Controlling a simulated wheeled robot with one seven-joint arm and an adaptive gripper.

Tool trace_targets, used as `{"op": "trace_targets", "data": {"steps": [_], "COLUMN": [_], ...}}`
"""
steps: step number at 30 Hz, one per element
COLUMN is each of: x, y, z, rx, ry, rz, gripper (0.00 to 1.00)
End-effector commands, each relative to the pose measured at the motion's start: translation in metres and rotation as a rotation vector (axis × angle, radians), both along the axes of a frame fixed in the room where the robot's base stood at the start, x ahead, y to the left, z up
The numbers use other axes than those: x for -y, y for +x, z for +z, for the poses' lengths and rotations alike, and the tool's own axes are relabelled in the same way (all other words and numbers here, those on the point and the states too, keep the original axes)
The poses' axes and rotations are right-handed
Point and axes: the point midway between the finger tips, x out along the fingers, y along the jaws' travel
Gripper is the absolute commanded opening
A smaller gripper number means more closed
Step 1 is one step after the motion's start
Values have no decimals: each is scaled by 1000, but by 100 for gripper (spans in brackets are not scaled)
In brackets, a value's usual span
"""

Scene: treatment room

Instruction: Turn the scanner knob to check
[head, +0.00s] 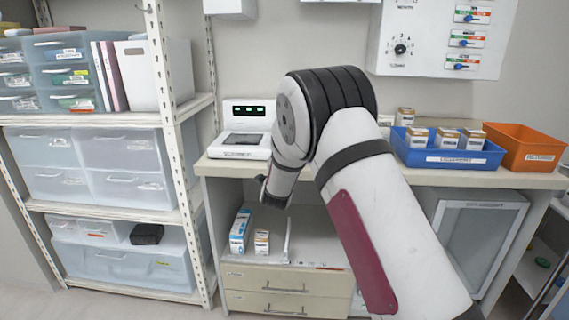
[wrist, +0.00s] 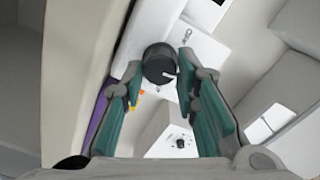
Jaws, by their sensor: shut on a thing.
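The scanner (head: 243,138) is a white device with a dark display strip and lit green digits. It stands at the left end of the counter in the head view. In the wrist view a round black knob (wrist: 158,63) with a white pointer mark sits on a white body between my teal-padded fingers. My gripper (wrist: 160,72) is shut on this knob, a fingertip on each side of it. Small dark lettering beside the knob is too blurred to read fully. In the head view my arm hides most of the gripper and the knob does not show.
The counter (head: 218,169) holds a blue bin (head: 452,157) with small boxes and an orange bin (head: 530,155) to the right. A wall panel (head: 425,55) with a dial hangs above. Shelves (head: 100,118) stand left. Boxes (head: 241,230) stand below the counter.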

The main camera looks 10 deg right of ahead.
Motion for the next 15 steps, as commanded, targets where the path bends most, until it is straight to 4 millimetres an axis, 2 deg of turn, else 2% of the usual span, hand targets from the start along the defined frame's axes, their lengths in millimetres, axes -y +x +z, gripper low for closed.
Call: {"op": "trace_targets", "data": {"steps": [6, 15], "x": [1, 1], "y": [1, 0], "z": [-5, -5], "rx": [61, 117], "ry": [180, 355], "rz": [-1, 0], "gripper": [0, 0]}}
